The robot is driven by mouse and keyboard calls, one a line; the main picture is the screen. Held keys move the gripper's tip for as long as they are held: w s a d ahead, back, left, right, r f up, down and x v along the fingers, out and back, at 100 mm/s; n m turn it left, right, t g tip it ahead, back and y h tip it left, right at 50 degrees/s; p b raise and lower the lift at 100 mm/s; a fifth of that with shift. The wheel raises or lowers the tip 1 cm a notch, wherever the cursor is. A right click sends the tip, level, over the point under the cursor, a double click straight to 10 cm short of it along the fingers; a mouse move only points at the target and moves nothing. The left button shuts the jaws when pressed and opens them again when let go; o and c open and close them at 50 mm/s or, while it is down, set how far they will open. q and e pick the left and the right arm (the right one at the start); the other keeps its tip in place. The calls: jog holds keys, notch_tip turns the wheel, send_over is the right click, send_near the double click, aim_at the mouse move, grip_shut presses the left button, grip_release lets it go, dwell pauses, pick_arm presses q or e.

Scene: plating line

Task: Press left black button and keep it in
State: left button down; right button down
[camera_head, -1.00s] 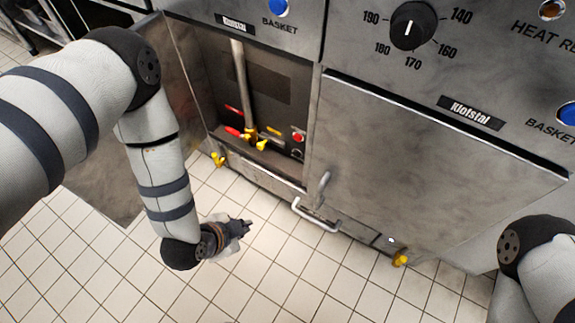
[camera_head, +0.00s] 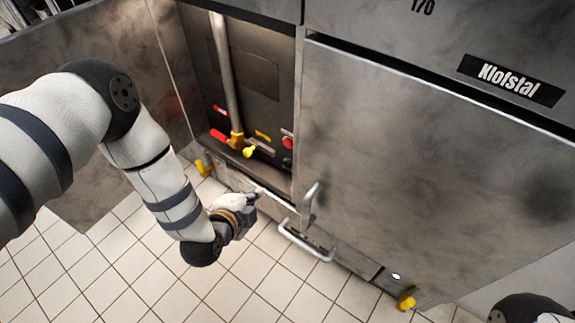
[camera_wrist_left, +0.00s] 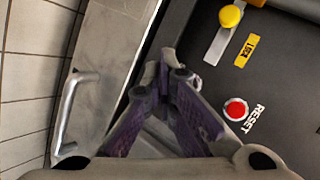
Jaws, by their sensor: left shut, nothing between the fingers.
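My left gripper (camera_head: 250,197) is low in front of the open left cabinet, near its bottom front edge. In the left wrist view its fingers (camera_wrist_left: 168,72) meet at the tips, shut and empty. A red reset button (camera_head: 288,142) is on the dark panel inside the cabinet. It also shows in the left wrist view (camera_wrist_left: 236,108), to the right of the fingers and apart from them. I cannot make out a black button; the fingers cover part of the panel in the wrist view. My right gripper is out of view.
The open cabinet door (camera_head: 85,120) stands at the left. A closed door (camera_head: 420,170) with a handle (camera_head: 309,203) is at right. Tiled floor (camera_head: 265,275) is clear.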

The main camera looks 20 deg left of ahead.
aim_at(272, 184)
pick_arm(q)
jog(key=w+b, duration=0.1)
jog(key=w, duration=0.1)
jog(key=w+d+b, duration=0.1)
jog(key=w, duration=0.1)
jog(key=w+d+b, duration=0.1)
jog(key=w, duration=0.1)
jog(key=shift+w+d+f, duration=0.15)
jog(key=shift+w+d, duration=0.05)
jog(key=shift+w, duration=0.05)
jog(key=shift+w+d, duration=0.15)
jog(key=shift+w, duration=0.25)
dwell(0.8)
jog(key=shift+w+d, duration=0.15)
jog(key=shift+w, duration=0.25)
jog(key=shift+w+d+b, duration=0.15)
jog(key=shift+w+b, duration=0.15)
jog(key=shift+w, duration=0.15)
dwell(1.3)
jog(key=shift+s, duration=0.1)
dwell(0.5)
jog(key=shift+s+a+p, duration=0.3)
jog(key=shift+s+p, duration=0.45)
